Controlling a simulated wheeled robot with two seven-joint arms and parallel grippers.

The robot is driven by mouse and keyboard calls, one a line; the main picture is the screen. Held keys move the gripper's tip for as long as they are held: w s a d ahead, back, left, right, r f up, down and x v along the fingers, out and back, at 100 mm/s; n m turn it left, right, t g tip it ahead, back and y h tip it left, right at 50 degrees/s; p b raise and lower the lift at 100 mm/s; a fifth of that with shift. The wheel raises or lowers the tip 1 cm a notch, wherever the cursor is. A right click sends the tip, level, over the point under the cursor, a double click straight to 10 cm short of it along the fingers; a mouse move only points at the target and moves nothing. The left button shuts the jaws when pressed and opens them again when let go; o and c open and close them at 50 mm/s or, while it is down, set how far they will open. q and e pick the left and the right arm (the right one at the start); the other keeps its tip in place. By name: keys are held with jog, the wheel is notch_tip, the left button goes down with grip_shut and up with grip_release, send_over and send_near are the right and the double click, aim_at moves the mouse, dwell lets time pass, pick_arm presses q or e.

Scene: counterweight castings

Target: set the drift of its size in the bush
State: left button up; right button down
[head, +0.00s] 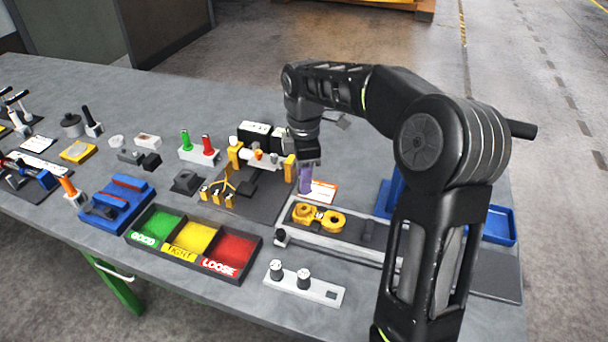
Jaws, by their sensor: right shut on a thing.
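My right gripper (306,161) points down over the middle of the table, shut on a purple drift (305,181). The purple drift hangs roughly upright above a white and orange card, behind a yellow casting (303,213). The casting lies on a grey fixture (338,238) and has round openings; which one is the bush is too small to tell. The drift appears apart from the casting. A green-handled drift (186,140) and a red-handled drift (207,144) stand in a white block (199,156). My left gripper is out of view.
A tray (137,235) with green, yellow and red compartments marked GOOD, TIGHT and LOOSE lies at the front. A white block (318,291) with two black knobs is near the front edge. Blue bins (499,226) stand at right, partly behind my arm. A yellow stand (236,156) is behind.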

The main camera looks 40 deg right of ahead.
jog(key=shift+f+b, duration=1.15)
jog(key=shift+f, duration=0.85)
dwell(0.3)
jog(key=shift+f+b, duration=0.4)
jog(key=shift+f, duration=0.6)
dwell(0.8)
jog(key=c, duration=1.1)
grip_release()
jog(key=shift+o, duration=0.2)
notch_tip(320, 180, up, 8)
jog(key=shift+f+b, duration=0.1)
jog(key=shift+b, duration=0.4)
